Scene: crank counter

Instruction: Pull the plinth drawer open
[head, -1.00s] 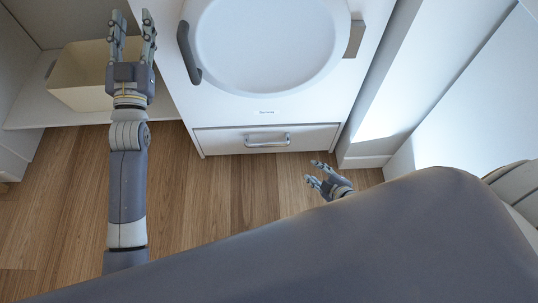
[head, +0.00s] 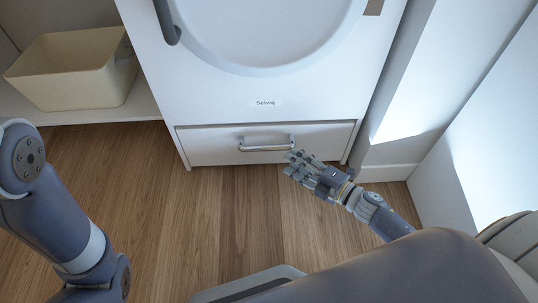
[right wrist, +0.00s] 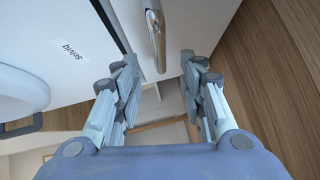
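The plinth drawer (head: 215,146) is a wide white front low in the white cabinet and looks shut. Its silver bar handle (head: 262,148) runs across the middle of the front. My right gripper (head: 293,163) is just in front of the drawer, at the right end of the handle in the head view. In the right wrist view the fingers (right wrist: 160,72) are spread apart, and the handle (right wrist: 155,38) lies ahead, between and beyond the fingertips. No grip on it shows. My left gripper is out of view; only its arm shows at the left.
Above the drawer is the white appliance front with a round door (head: 265,35) and a dark handle (head: 167,22). A cream bin (head: 75,72) stands on a low shelf at the left. A white wall (head: 485,120) bounds the right. Wooden floor (head: 235,215) in front is free.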

